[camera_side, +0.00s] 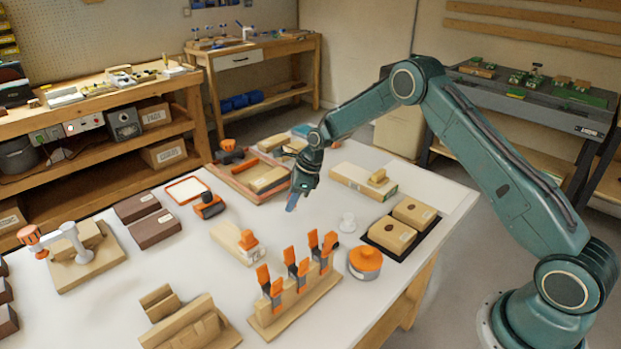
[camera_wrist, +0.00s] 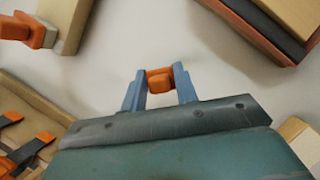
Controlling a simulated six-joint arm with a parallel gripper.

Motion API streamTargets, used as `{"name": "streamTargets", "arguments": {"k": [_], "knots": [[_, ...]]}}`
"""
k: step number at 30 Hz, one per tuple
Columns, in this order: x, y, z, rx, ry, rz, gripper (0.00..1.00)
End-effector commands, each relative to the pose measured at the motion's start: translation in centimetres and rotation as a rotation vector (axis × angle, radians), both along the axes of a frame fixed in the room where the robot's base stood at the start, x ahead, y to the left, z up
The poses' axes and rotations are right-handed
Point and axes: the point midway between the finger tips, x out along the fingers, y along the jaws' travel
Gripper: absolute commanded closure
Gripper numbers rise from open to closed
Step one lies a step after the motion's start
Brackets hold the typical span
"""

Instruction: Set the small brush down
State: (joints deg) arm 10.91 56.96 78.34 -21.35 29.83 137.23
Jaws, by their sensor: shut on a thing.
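My gripper (camera_side: 291,203) hangs over the middle of the white table, its fingers pointing down. In the wrist view the two blue-grey fingertips (camera_wrist: 160,85) are shut on the small brush (camera_wrist: 160,78). Only a short orange part of the brush shows between them; the rest is hidden. In the side view I cannot make out the brush at the fingertips. The table top (camera_side: 300,225) under the gripper looks bare. I cannot tell how high the brush is above it.
A reddish tray (camera_side: 237,184) with blocks lies behind and left of the gripper.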

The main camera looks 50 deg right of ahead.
Motion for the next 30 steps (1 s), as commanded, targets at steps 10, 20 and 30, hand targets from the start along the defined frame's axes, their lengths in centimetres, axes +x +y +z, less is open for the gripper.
{"name": "streamTargets", "arguments": {"k": [10,20,30], "knots": [[0.0,0.0,-3.1,-0.001,0.0,0.001,0.92],[0.0,0.0,-3.3,-0.001,0.001,0.0,0.92],[0.0,0.0,-3.4,-0.001,0.001,0.0,0.49]]}}
